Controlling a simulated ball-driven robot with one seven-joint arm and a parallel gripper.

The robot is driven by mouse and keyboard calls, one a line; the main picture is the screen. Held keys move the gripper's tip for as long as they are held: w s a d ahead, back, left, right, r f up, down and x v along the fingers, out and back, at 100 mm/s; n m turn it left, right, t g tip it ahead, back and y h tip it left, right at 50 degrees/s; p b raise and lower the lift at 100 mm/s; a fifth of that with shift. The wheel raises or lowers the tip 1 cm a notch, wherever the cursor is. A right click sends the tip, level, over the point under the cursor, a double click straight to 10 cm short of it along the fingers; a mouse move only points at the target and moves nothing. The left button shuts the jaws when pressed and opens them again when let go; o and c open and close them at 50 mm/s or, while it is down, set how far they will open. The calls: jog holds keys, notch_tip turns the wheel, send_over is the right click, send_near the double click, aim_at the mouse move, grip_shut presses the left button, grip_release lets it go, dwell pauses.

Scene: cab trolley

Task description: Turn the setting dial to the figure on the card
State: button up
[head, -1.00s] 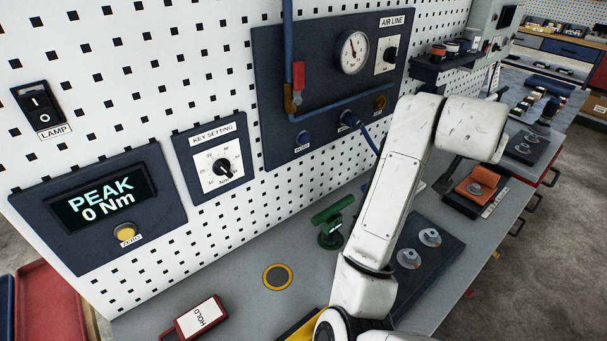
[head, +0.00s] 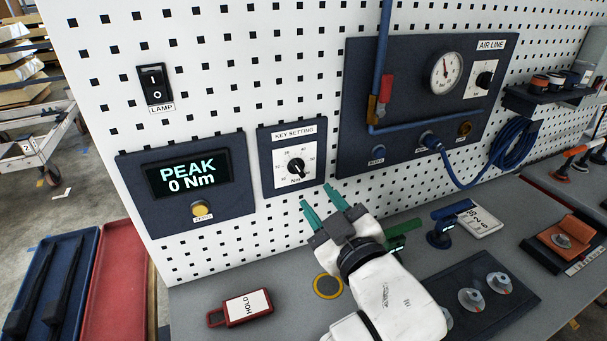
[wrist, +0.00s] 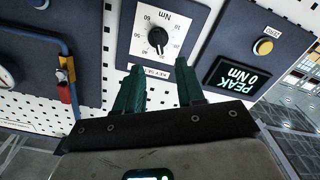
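The setting dial (head: 296,167) is a black knob on a white scale in the navy KEY SETTING panel (head: 265,173), on the pegboard. The knob's exact reading is too small to tell. In the wrist view the dial (wrist: 158,40) shows upside down, just beyond my fingertips. My gripper (head: 317,195) has green fingers standing apart with nothing between them, just below and right of the panel in the head view. The fingers (wrist: 159,66) also show in the wrist view, apart from the knob. A white card (head: 481,222) with figures lies on the bench; I cannot read it surely.
The PEAK display box (head: 240,205) with a yellow button is left of the dial. The air line panel (head: 412,60) with pipe and gauge is to its right. A red HOLD tag (head: 241,308), a yellow ring (head: 327,286) and a green tool (head: 400,228) lie on the bench.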

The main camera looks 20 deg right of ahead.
aim_at(300, 172)
jog(key=w+p, duration=0.1)
jog(key=w, duration=0.7)
jog(key=shift+w+d+p, duration=0.1)
jog(key=shift+w+p, duration=0.25)
jog(key=shift+w, duration=0.05)
grip_shut()
